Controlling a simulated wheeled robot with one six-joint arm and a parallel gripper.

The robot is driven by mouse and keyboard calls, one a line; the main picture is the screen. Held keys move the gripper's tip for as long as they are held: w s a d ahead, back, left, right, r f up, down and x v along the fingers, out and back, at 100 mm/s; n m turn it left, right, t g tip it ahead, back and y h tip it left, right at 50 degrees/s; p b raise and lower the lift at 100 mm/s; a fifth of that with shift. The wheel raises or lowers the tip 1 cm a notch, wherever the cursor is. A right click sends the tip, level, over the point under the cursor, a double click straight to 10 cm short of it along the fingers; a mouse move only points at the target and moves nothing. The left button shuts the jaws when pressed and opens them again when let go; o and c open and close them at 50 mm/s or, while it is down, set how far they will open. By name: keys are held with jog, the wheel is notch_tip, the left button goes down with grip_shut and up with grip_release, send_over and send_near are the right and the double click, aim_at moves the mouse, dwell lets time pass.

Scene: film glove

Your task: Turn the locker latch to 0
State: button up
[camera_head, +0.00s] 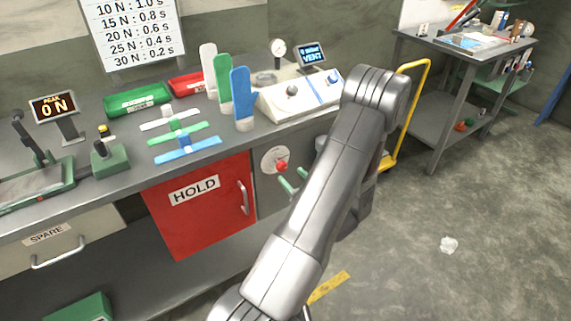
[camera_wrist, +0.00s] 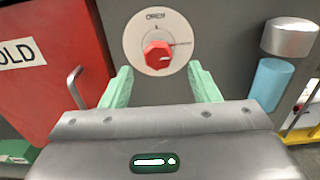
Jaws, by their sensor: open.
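The locker latch is a red knob (camera_wrist: 157,56) on a round pale dial plate (camera_wrist: 137,35), set in the grey cabinet front right of the red HOLD door. The same red knob (camera_head: 282,166) shows in the head view, just beyond my gripper. My gripper (camera_wrist: 163,88) has pale green fingers, open and empty. The fingers stand wide to the left and right, below the knob in the wrist view, and do not touch it. The dial markings are too small to read surely. In the head view the fingers (camera_head: 290,180) are partly hidden by my arm.
The red HOLD door (camera_head: 200,205) with its metal handle (camera_wrist: 77,87) is left of the dial. A metal and blue cylinder (camera_wrist: 275,70) stands out right of it. Above is the bench with trays and colored strips. A yellow rail cart (camera_head: 405,110) stands right; floor beyond is mostly clear.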

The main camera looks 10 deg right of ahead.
aim_at(284, 169)
jog(key=x, duration=0.6)
jog(key=shift+w+a+p, duration=0.2)
jog(key=shift+w+p, duration=0.1)
jog(key=c, duration=1)
